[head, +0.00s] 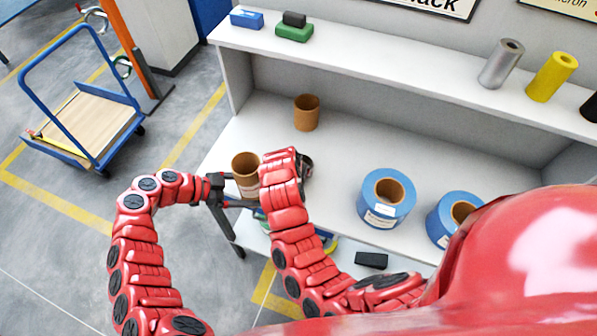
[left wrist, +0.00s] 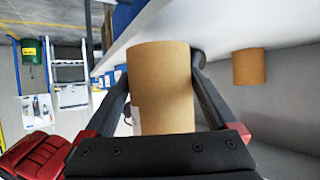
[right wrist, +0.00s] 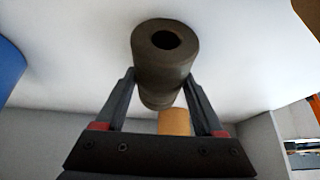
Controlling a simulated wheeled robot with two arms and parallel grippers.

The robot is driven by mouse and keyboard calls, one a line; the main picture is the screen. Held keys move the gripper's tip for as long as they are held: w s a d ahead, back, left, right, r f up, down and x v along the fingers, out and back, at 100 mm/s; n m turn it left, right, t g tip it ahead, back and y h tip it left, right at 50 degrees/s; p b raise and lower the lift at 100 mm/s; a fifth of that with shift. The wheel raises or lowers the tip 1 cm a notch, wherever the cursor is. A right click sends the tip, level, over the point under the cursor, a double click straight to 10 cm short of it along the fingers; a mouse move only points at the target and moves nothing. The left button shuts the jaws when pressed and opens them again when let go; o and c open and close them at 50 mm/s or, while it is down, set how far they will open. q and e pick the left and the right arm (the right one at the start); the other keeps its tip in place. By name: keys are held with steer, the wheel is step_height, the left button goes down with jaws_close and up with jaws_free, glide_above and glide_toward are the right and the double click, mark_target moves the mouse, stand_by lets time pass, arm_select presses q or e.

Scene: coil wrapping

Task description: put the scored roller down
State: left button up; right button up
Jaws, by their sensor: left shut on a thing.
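A dark, hollow-ended roller (right wrist: 164,72), which I take to be the scored roller, sits between the fingers of my right gripper (right wrist: 160,82) in the right wrist view. Both fingers press its sides. I cannot tell whether it touches the bench. In the head view my right forearm hides most of it; a dark bit (head: 306,163) shows. My left gripper (head: 236,195) is shut on a brown cardboard core (head: 245,166) with a pale label, near the bench's left edge. The core also fills the middle of the left wrist view (left wrist: 160,88).
Another brown core (head: 306,113) stands on the white bench (head: 345,140) behind. Two blue-wrapped coils (head: 372,212) (head: 444,226) stand to the right. The raised shelf (head: 400,62) holds blocks and several rolls. A black block (head: 371,260) lies low in front. The bench middle is clear.

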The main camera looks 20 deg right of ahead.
jaws_close()
steer(key=shift+r, duration=0.1)
